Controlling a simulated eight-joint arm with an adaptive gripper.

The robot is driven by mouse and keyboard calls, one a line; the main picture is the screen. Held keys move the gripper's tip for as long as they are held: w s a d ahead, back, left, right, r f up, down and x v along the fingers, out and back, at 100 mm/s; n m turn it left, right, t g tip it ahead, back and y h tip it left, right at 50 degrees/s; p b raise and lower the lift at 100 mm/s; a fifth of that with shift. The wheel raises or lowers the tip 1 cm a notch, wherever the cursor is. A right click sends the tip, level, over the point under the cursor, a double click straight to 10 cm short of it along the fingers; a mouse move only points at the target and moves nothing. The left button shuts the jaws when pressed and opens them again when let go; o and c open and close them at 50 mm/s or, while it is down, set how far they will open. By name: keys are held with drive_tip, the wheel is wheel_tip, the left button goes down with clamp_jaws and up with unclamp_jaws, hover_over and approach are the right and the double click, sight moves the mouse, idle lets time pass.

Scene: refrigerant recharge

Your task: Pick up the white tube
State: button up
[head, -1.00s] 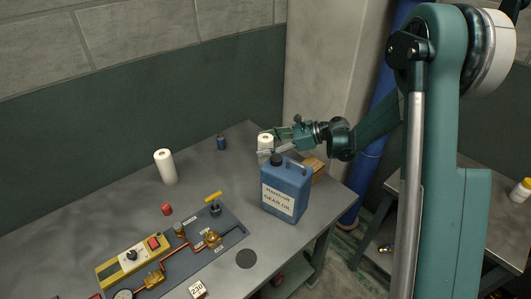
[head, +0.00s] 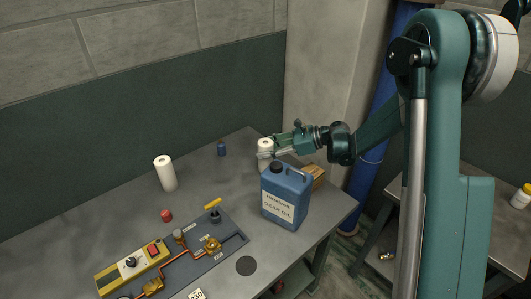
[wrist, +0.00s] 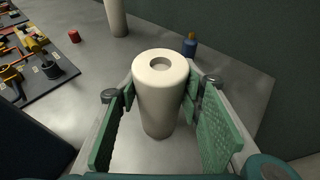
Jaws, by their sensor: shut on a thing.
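A white tube (wrist: 161,90), a thick cylinder with a hole in its top, stands upright between the green finger pads of my gripper (wrist: 160,88) in the wrist view. The pads are shut on it from both sides. In the head view the tube (head: 265,146) shows just behind the blue gear oil jug (head: 286,196), and my gripper (head: 268,152) reaches it from the right. The jug hides its lower end, so I cannot tell if it is clear of the table. A second, similar white cylinder (head: 165,174) stands upright on the table further left.
A small blue can (head: 221,149) and a red cap (head: 167,215) stand on the grey table. A dark board (head: 230,232) with copper pipe and valves lies at the front. A brown block (head: 318,176) is behind the jug. The table's back left is clear.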

wheel_tip(320, 180, up, 9)
drive_tip(key=shift+r+p, duration=0.1)
drive_tip(key=shift+p, duration=0.65)
idle(0.6)
